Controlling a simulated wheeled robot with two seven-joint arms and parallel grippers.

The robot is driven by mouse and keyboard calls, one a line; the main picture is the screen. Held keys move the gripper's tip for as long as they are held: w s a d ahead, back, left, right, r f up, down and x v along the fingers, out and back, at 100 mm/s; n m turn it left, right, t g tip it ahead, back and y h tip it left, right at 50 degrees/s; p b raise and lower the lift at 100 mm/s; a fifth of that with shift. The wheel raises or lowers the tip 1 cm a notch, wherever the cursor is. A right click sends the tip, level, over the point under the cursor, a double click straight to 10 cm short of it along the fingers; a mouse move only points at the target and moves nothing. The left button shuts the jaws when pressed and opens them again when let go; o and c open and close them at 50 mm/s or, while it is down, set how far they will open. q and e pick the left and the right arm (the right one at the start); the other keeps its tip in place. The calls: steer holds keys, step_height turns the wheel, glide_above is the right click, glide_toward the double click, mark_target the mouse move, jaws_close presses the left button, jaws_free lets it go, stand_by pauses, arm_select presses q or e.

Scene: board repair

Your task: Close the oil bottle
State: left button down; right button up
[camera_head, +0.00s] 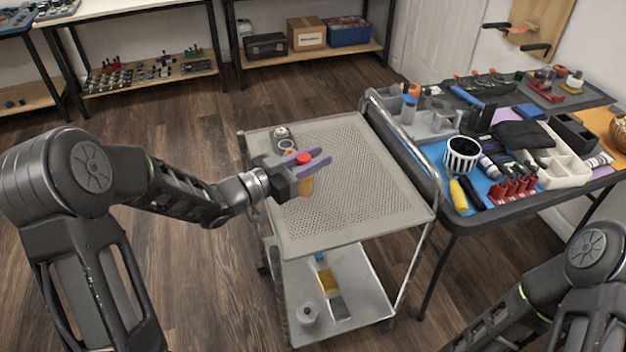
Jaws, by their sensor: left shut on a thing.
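The oil bottle (306,188) shows as a yellow-orange body just below my left gripper, over the top of the grey cart. A red cap (304,158) sits above it, between the purple fingers of my left gripper (313,163). My left gripper is shut on the red cap. The fingers hide the bottle's neck, so I cannot tell whether the cap touches the bottle or how far it is turned. My right arm enters at the lower right; its gripper is out of view.
The perforated cart top (375,200) is mostly clear, with a small grey device (283,138) at its back left. Its lower shelf (355,285) holds several items. A crowded tool table (440,215) stands close on the right.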

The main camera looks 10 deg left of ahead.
arm_select(q)
steer(key=shift+f, duration=0.6)
steer(key=shift+f, duration=1.85)
steer(key=shift+f, duration=0.1)
steer(key=shift+f+b, duration=0.15)
steer(key=shift+b, duration=0.25)
steer(key=c, duration=1.2)
jaws_free()
